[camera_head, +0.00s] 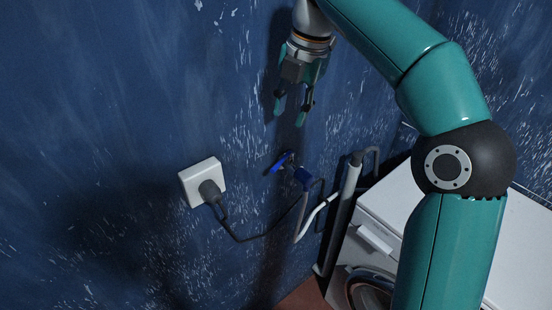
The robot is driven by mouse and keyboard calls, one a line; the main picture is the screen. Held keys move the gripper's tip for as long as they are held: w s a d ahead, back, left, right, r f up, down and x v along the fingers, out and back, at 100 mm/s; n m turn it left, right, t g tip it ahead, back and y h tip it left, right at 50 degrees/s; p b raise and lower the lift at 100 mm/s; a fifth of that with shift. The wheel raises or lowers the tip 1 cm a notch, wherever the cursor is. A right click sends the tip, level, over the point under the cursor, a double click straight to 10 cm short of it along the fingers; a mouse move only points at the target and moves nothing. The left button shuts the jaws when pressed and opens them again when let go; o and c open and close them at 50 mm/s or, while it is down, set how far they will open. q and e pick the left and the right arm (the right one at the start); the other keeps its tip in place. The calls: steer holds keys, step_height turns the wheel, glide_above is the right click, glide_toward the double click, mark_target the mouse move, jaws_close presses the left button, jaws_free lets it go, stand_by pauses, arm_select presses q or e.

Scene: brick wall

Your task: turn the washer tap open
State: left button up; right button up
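The washer tap (303,177) is on the blue wall, with a blue handle (279,163) slanting down to the left and a grey hose hanging below it. My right gripper (289,117) is above the tap with its fingers pointing down. The fingertips are spread apart with nothing between them, and a gap shows between them and the handle. The washing machine (397,200) stands at the lower right, partly hidden behind my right arm. My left gripper is not in the view.
A white socket (190,181) with a dark plug (209,191) is on the wall left of the tap. Its cable loops across below the tap. A grey pipe (344,205) stands between the tap and the washer.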

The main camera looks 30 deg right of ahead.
mark_target(277, 165)
steer(key=w+f, duration=0.1)
steer(key=f, duration=0.4)
steer(key=f+b, duration=0.1)
steer(key=f, duration=0.4)
steer(key=w+a+f+b, duration=0.1)
steer(key=f, duration=0.4)
steer(key=shift+w, duration=0.35)
jaws_close()
